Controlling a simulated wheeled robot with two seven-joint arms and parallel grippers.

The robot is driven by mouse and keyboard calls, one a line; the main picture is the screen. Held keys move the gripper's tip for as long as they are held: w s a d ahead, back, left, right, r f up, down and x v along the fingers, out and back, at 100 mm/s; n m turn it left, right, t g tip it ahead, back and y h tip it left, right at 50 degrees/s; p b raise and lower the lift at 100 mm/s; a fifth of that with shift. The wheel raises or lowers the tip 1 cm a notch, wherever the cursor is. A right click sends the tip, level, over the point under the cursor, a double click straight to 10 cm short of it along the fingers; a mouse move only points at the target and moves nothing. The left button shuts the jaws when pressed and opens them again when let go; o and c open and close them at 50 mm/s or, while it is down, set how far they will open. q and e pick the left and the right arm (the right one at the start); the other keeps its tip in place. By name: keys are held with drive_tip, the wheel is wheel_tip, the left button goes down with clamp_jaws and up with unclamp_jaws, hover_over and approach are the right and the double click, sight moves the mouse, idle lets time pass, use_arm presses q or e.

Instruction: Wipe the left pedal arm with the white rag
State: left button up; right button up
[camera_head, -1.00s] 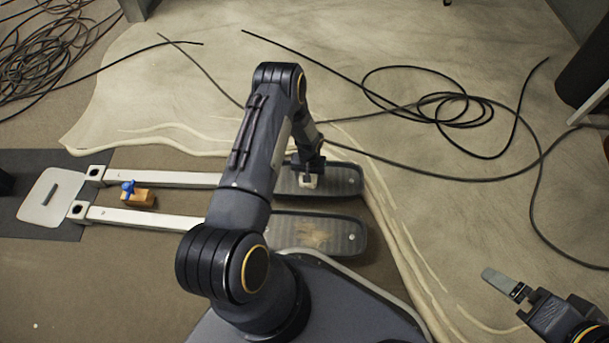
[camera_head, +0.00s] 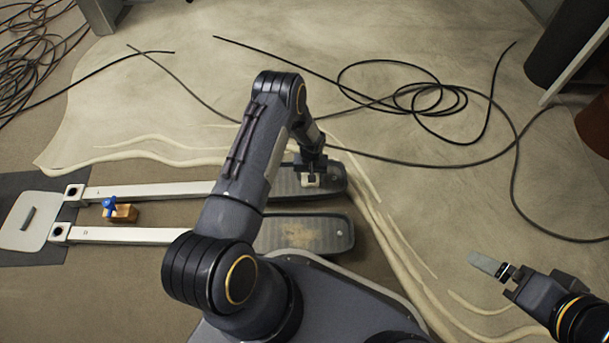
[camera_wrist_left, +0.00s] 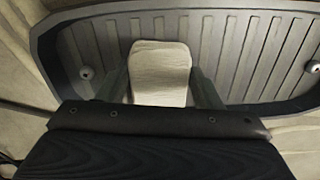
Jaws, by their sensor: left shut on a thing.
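The white rag (camera_wrist_left: 160,72) sits as a small folded pad between the fingers of my left gripper (camera_head: 311,178), which is shut on it. In the head view the rag (camera_head: 310,182) is over the far pedal (camera_head: 335,186), toward its right end; whether it touches the ribbed surface is unclear. In the left wrist view the pedal tray (camera_wrist_left: 255,62) lies behind the rag. The far pedal arm (camera_head: 150,190), a pale bar with a small mark, runs left from that pedal, partly hidden by my left arm. My right gripper (camera_head: 492,267) is at lower right, away from the pedals, its opening unclear.
The near pedal (camera_head: 335,235) has a tan dirty patch, and its pale arm (camera_head: 130,236) runs parallel. An orange block with a blue knob (camera_head: 122,212) lies between the arms. Black cable (camera_head: 410,100) loops across the floor behind. A cream cloth sheet (camera_head: 200,90) covers the floor.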

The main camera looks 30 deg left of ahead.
sight(287, 181)
use_arm(q)
drive_tip(key=shift+w+d+r, duration=0.1)
drive_tip(key=shift+w+d, duration=0.45)
drive_tip(key=shift+d, duration=0.2)
drive_tip(key=shift+w+d+r, duration=0.1)
drive_tip(key=shift+w+d, duration=0.4)
drive_tip(key=shift+d, duration=0.2)
drive_tip(key=shift+f, duration=0.15)
drive_tip(key=shift+a, duration=0.1)
